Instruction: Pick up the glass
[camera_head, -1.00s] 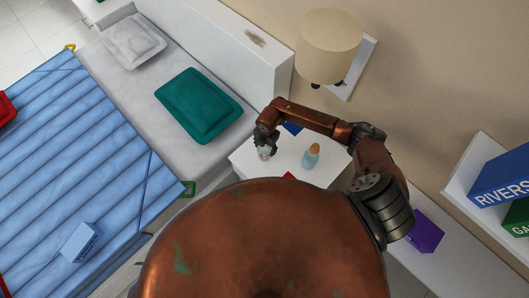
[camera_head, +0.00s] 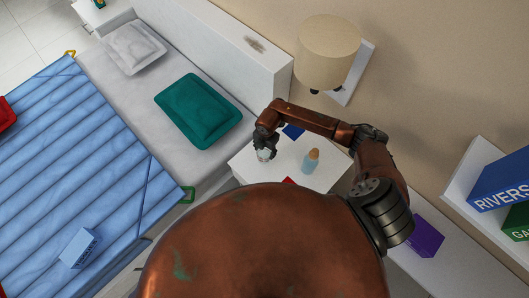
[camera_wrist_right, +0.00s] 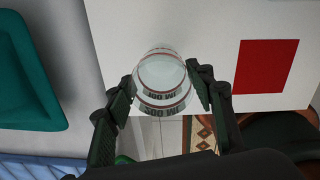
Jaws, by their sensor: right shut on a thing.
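The glass (camera_wrist_right: 162,80) is a clear cup with red rings and printed volume marks. In the wrist view it sits between the two dark fingers of my right gripper (camera_wrist_right: 163,82), which touch its sides. In the head view my right gripper (camera_head: 265,146) is shut on the small glass (camera_head: 263,155) at the left edge of the white bedside table (camera_head: 325,180). I cannot tell whether the glass still rests on the top. My left gripper is not in view.
A bottle with an orange cap (camera_head: 310,162) stands right of the glass. A blue item (camera_head: 293,131) lies behind, and a red square (camera_wrist_right: 266,66) lies on the table. The bed with a green pillow (camera_head: 198,107) is left; a lamp (camera_head: 329,48) hangs on the wall.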

